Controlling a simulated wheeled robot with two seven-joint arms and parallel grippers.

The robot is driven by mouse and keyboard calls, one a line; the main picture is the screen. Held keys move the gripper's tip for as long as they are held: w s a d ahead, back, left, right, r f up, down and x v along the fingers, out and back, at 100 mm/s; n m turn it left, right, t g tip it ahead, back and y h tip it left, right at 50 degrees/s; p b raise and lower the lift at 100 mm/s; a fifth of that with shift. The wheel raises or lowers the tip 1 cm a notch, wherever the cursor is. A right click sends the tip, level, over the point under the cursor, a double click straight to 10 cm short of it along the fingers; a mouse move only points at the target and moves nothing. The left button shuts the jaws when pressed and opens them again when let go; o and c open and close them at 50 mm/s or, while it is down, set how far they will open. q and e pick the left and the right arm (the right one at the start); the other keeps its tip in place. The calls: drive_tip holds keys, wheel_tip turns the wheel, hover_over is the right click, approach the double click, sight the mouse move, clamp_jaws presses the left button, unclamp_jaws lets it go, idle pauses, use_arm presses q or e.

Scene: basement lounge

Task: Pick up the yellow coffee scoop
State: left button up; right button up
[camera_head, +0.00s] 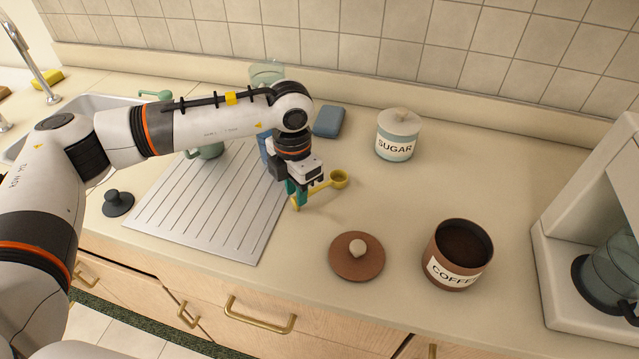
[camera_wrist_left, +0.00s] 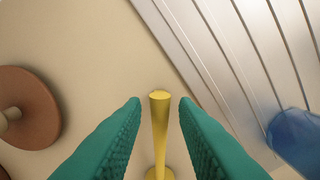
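The yellow coffee scoop (camera_head: 339,179) lies on the counter just right of the drainboard, its bowl toward the back right. My left gripper (camera_head: 298,195) is over its handle, with green fingers pointing down. In the left wrist view the scoop's handle (camera_wrist_left: 160,125) runs between the two fingertips (camera_wrist_left: 160,103), with a gap on each side, so the gripper is open and around the handle without visible contact. Part of the handle is hidden by the fingers in the head view. My right gripper is not in view.
The ribbed drainboard (camera_head: 200,215) is to the left. A brown lid (camera_head: 345,264), an open coffee canister (camera_head: 470,226), a sugar jar (camera_head: 395,150) and a coffee maker (camera_head: 560,235) stand to the right. A blue block (camera_head: 328,121) lies behind. Counter between scoop and sugar jar is clear.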

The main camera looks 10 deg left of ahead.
use_arm(q)
drive_tip(key=shift+f, duration=1.4)
clamp_jaws()
drive_tip(key=shift+r, duration=0.15)
